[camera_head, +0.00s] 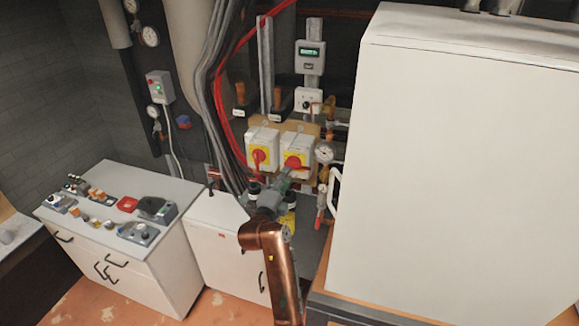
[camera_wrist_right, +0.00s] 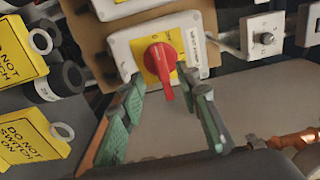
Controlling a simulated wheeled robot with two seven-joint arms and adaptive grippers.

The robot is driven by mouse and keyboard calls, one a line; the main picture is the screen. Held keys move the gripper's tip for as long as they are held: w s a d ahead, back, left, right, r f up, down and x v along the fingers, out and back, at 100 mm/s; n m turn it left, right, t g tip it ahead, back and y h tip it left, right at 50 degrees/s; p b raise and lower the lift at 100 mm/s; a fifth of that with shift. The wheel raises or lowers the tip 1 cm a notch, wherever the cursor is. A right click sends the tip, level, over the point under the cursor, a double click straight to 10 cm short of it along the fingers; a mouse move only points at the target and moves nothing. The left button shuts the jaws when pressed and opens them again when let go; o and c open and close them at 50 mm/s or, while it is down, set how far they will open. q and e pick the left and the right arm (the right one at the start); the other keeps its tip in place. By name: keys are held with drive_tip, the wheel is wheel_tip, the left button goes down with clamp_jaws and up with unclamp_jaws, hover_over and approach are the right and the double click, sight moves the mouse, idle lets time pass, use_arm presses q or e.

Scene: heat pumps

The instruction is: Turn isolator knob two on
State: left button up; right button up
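Two white isolator boxes with yellow plates and red knobs hang side by side on a tan board in the head view: the left isolator (camera_head: 262,137) and the right isolator (camera_head: 297,143). My right gripper (camera_head: 285,178) is just in front of the right one and partly covers its lower edge. In the right wrist view, a red knob (camera_wrist_right: 160,62) on its yellow plate points down and slightly right. My right gripper (camera_wrist_right: 162,84) is open there, with one finger on each side of the knob's lower end. Contact cannot be told. The isolator's label is unreadable. My left gripper is out of view.
A large white cabinet (camera_head: 450,170) stands right of my arm. A pressure gauge (camera_head: 324,153) and pipes are close beside the right isolator. A white workbench (camera_head: 115,255) is at left.

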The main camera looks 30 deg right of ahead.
sight(298, 165)
drive_tip(key=p+x, duration=0.1)
drive_tip(key=x, duration=0.4)
clamp_jaws()
idle(0.3)
